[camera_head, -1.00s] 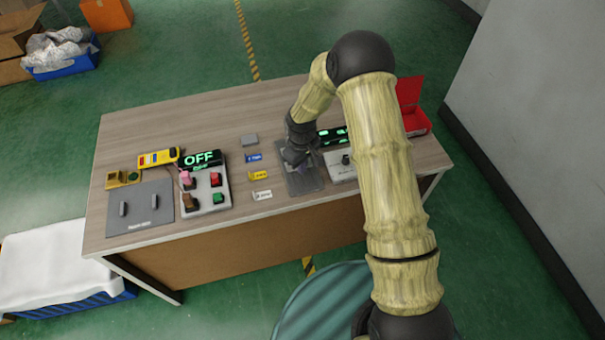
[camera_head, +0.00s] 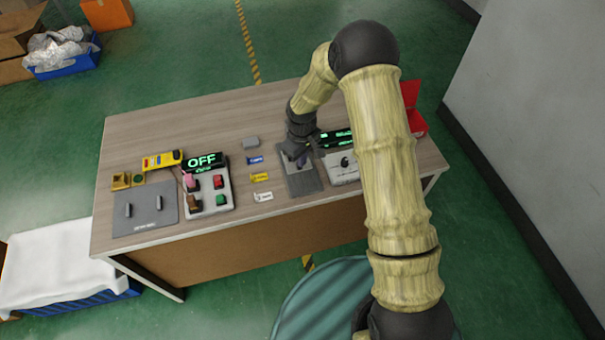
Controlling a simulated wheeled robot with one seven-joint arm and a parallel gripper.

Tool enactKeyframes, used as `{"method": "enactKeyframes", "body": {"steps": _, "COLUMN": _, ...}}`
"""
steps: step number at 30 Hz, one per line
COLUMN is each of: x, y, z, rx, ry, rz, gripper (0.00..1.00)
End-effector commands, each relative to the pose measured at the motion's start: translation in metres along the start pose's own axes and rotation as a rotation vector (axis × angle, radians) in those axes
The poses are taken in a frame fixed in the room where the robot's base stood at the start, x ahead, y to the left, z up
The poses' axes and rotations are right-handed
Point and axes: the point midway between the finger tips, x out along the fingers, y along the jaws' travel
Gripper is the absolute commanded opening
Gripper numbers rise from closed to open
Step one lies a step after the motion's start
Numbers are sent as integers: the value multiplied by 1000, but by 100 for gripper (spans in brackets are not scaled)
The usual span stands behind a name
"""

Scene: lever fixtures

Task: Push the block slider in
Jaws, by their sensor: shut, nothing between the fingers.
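The fixture that looks like the block slider is a grey plate (camera_head: 302,183) lying on the table, right of the small coloured tags. My gripper (camera_head: 296,159) points down over the far part of this plate, and its fingers are together with nothing between them. A small dark part of the fixture shows at the fingertips. My wrist hides most of the slider block, so I cannot tell its exact position or whether the fingers touch it.
A control box with coloured buttons (camera_head: 208,194) and an OFF display (camera_head: 205,162) stands left. A grey plate with two handles (camera_head: 146,209) lies farther left. A white fixture (camera_head: 341,167) sits close right, and a red open box (camera_head: 413,115) stands at the right edge.

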Motion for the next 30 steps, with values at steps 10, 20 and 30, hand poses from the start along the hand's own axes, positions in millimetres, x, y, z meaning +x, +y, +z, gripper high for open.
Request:
{"method": "enactKeyframes", "body": {"steps": 10, "x": -25, "y": 0, "z": 0, "rx": 0, "ry": -1, "rz": 0, "gripper": 0}}
{"method": "enactKeyframes", "body": {"steps": 20, "x": -28, "y": 0, "z": 0, "rx": -1, "ry": -1, "rz": 0, "gripper": 0}}
{"method": "enactKeyframes", "body": {"steps": 30, "x": -29, "y": 0, "z": 0, "rx": 1, "ry": 0, "rz": 0, "gripper": 0}}
